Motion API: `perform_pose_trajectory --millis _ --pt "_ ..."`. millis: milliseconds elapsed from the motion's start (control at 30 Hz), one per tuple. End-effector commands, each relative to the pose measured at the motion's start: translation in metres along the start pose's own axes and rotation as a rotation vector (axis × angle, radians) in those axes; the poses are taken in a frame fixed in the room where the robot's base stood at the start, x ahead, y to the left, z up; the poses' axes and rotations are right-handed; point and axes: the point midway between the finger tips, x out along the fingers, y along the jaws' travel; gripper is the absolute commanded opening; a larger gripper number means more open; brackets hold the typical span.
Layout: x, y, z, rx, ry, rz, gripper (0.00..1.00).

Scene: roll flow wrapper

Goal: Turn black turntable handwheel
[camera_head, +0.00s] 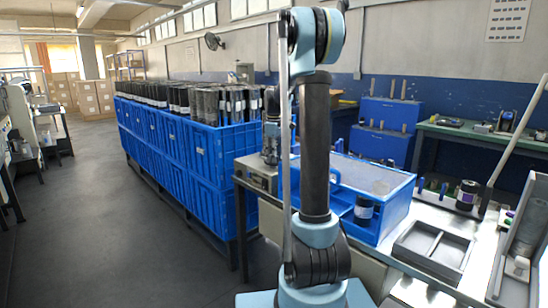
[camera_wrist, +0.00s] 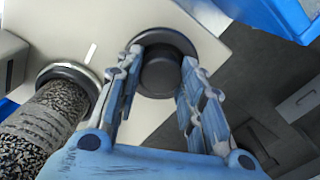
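The black turntable handwheel (camera_wrist: 162,72) is round, with a wider black rim behind a narrower hub. It sits on a pale machine panel (camera_wrist: 112,28) in the wrist view. My gripper (camera_wrist: 161,57) has its two blue fingers apart, one on each side of the hub. The fingertips reach close to the rim. I cannot tell whether the fingers touch the hub. In the head view, the pale machine (camera_head: 258,174) stands on the table left of my arm; the handwheel cannot be made out there.
A speckled roll (camera_wrist: 48,118) on a black round mount stands left of my gripper. A blue bin edge (camera_wrist: 276,14) is at upper right. In the head view, blue crates (camera_head: 180,145) of rolls line the left, and a blue tray (camera_head: 392,215) lies right of my arm.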

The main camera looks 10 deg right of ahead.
Motion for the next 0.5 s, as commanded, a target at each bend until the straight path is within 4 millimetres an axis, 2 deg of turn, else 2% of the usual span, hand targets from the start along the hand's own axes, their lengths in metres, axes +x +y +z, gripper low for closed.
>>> perform_pose_trajectory --millis 500 --pt "0.0019 0.0014 0.0004 0.065 0.0 0.003 0.11"
